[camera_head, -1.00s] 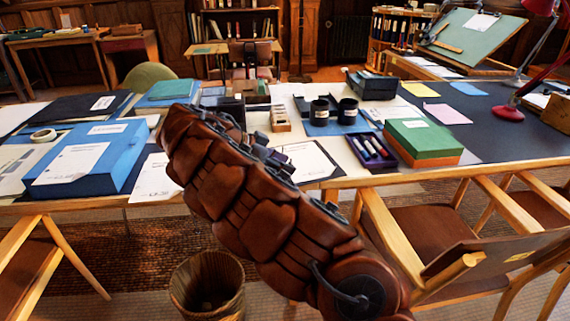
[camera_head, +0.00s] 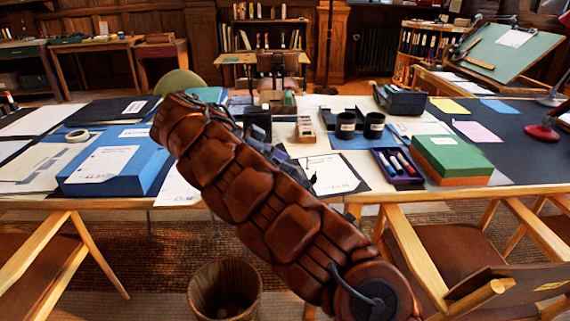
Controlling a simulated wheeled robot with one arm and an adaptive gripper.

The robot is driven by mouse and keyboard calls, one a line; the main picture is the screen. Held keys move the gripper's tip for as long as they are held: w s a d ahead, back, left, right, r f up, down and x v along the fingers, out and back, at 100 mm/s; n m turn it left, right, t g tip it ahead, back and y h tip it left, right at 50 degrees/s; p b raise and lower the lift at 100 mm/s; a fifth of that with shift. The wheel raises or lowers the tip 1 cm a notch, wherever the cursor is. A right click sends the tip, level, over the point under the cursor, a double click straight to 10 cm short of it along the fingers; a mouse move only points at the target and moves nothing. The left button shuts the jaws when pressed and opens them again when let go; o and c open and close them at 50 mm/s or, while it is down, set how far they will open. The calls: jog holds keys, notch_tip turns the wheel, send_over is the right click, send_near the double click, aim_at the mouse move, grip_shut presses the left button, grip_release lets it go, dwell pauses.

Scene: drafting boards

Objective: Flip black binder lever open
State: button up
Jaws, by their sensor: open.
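A flat black binder or folder (camera_head: 112,112) with a white label lies at the left rear of the near table, behind the blue box. I cannot make out a lever on it. A second black, box-like item (camera_head: 401,100) stands at the back right of the table; its kind is unclear. My reddish-brown arm rises from the lower right to the upper left and covers part of the table's middle. My gripper is not visible. Small dark parts show behind the arm's upper edge, but I cannot identify jaws there.
A blue box (camera_head: 116,170) with papers and a tape roll (camera_head: 77,136) are at left. Two black cups (camera_head: 374,125), a pen tray (camera_head: 397,167) and a green-orange box (camera_head: 450,158) are at right. Chairs (camera_head: 450,235) and a bin (camera_head: 224,290) stand in front.

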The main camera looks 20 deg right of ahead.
jog(key=shift+v, duration=0.95)
jog(key=shift+a, duration=0.15)
jog(key=s+d+n+g+y, duration=0.15)
jog(key=s+n, duration=0.25)
jog(key=s, duration=0.5)
jog(key=s+d+n+t+y, duration=0.1)
jog(key=s+d+n+y, duration=0.2)
jog(key=s, duration=0.6)
jog(key=s+a+f+n+y, duration=0.3)
jog(key=s+a+f+n, duration=0.35)
jog(key=s, duration=0.45)
jog(key=s+a+f+n+y, duration=0.3)
jog(key=s+a+f+n, duration=0.4)
jog(key=s, duration=0.4)
jog(key=s+p+v, duration=0.2)
jog(key=p+v, duration=0.9)
jog(key=v, duration=0.1)
jog(key=s+r+p+v, duration=0.1)
jog(key=s+p+v, duration=0.2)
jog(key=p+v, duration=0.8)
jog(key=shift+s+r+t, duration=0.45)
jog(key=shift+s+r, duration=0.1)
jog(key=shift+s, duration=0.05)
